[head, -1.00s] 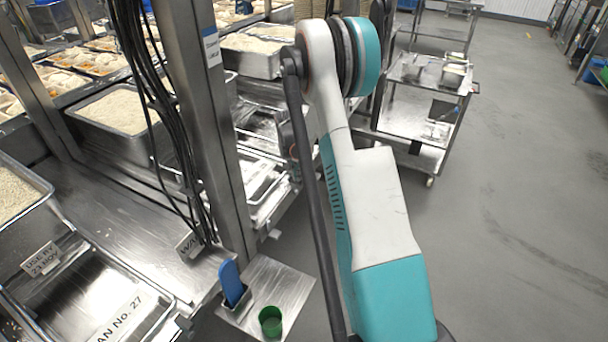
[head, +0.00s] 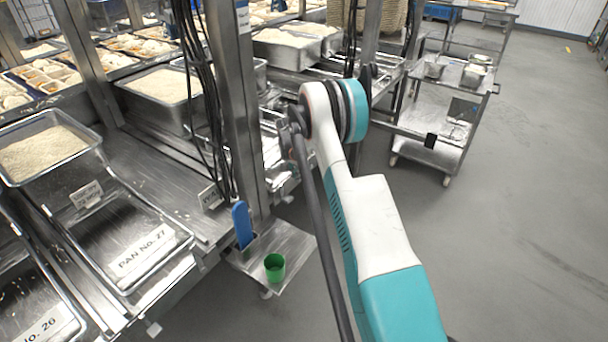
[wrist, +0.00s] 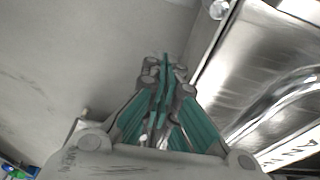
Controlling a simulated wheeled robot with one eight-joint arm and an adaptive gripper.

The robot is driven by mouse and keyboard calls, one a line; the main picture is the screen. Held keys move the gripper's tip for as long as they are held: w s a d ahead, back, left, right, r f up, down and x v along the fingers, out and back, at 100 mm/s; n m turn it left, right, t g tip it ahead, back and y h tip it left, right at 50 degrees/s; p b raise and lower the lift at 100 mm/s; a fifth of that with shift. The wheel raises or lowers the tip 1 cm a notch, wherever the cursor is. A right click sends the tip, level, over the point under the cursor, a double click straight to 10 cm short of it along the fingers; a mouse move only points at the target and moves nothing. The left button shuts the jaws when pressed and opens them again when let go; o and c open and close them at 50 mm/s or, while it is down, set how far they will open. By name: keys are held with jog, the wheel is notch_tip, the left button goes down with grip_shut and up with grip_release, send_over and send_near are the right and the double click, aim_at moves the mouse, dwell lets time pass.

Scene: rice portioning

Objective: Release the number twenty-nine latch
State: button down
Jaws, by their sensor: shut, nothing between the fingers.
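I cannot make out a latch numbered twenty-nine in either view. My gripper (wrist: 165,68) shows in the wrist view with its teal fingers together and nothing between them. It hangs over grey floor, left of a steel counter edge. A metal pan (wrist: 262,65) with a cut-off printed label (wrist: 293,148) lies to its right. A small round metal knob (wrist: 217,9) sits at the top of that view; I cannot tell whether it is a latch. In the head view my gripper is out of sight. Pan labels number 27 (head: 143,250) and number 26 (head: 42,330) show at left.
A steel post with black cables (head: 236,110) stands left of my arm. A small side shelf (head: 297,262) holds a green cup (head: 274,267) and a blue-handled tool (head: 242,226). A steel cart (head: 425,155) stands behind. The floor at right is clear.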

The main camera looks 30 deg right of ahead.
jog(key=shift+s+a+f+h+b, duration=0.15)
jog(key=shift+f+h, duration=0.1)
jog(key=shift+f, duration=0.25)
jog(key=shift+w+a+f+h+b, duration=0.1)
jog(key=shift+a+f+h+b, duration=0.1)
jog(key=shift+f, duration=0.35)
jog(key=shift+s+a+f+h+b, duration=0.15)
jog(key=shift+f+h, duration=0.1)
jog(key=shift+f, duration=0.25)
jog(key=shift+t, duration=0.3)
jog(key=s+a+r+p, duration=0.1)
jog(key=a, duration=0.2)
jog(key=s+a+r+p, duration=0.1)
jog(key=a+r+p, duration=0.1)
jog(key=a, duration=0.1)
jog(key=s+a+r+p, duration=0.1)
jog(key=s+a, duration=0.1)
jog(key=a, duration=0.1)
jog(key=shift+a+r+p, duration=0.15)
jog(key=shift+a+p, duration=0.15)
jog(key=shift+a, duration=0.1)
